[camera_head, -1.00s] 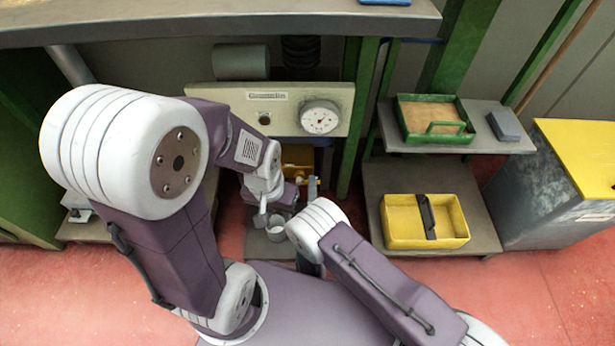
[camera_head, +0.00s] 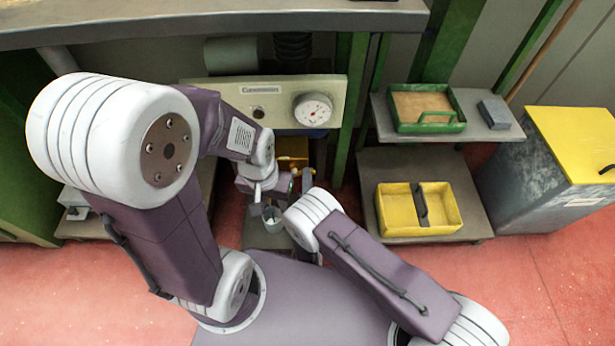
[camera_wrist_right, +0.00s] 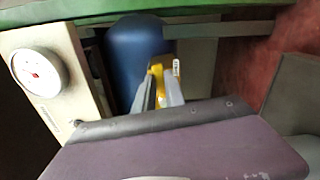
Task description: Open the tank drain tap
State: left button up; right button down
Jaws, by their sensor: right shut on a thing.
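In the right wrist view a dark blue tank (camera_wrist_right: 135,55) stands behind the yellow tap handle (camera_wrist_right: 157,78). My right gripper (camera_wrist_right: 158,92) is shut on this handle, its grey fingers close around it in front of the tank. In the head view my right gripper (camera_head: 306,180) shows only in part, behind my right arm, under the gauge panel. My left gripper (camera_head: 268,203) is low beside it, just above a small grey cup (camera_head: 272,224). Its fingers are too small and covered to tell whether they hold the cup. The tap's outlet is hidden.
The panel (camera_head: 225,93) with a round gauge (camera_head: 313,110) is above the grippers. A green post (camera_head: 350,110) stands just right. Shelves at right hold a green tray (camera_head: 399,110) and a yellow tote (camera_head: 393,216). A yellow-lidded bin (camera_head: 575,140) stands far right.

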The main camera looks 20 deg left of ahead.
jog(key=r+n+p, duration=0.1)
jog(key=n+p, duration=0.1)
jog(key=n, duration=0.1)
jog(key=shift+s+a+r, duration=0.1)
jog(key=shift+a+r, duration=0.05)
jog(key=shift+r, duration=0.05)
pick_arm(q)
jog(key=shift+r+p, duration=0.85)
jog(key=shift+r, duration=1.3)
pick_arm(e)
jog(key=shift+a+r+n, duration=0.15)
jog(key=shift+n, duration=0.6)
jog(key=shift+a+r+n, duration=0.1)
jog(key=shift+n, duration=0.65)
jog(key=c, duration=1.4)
grip_release()
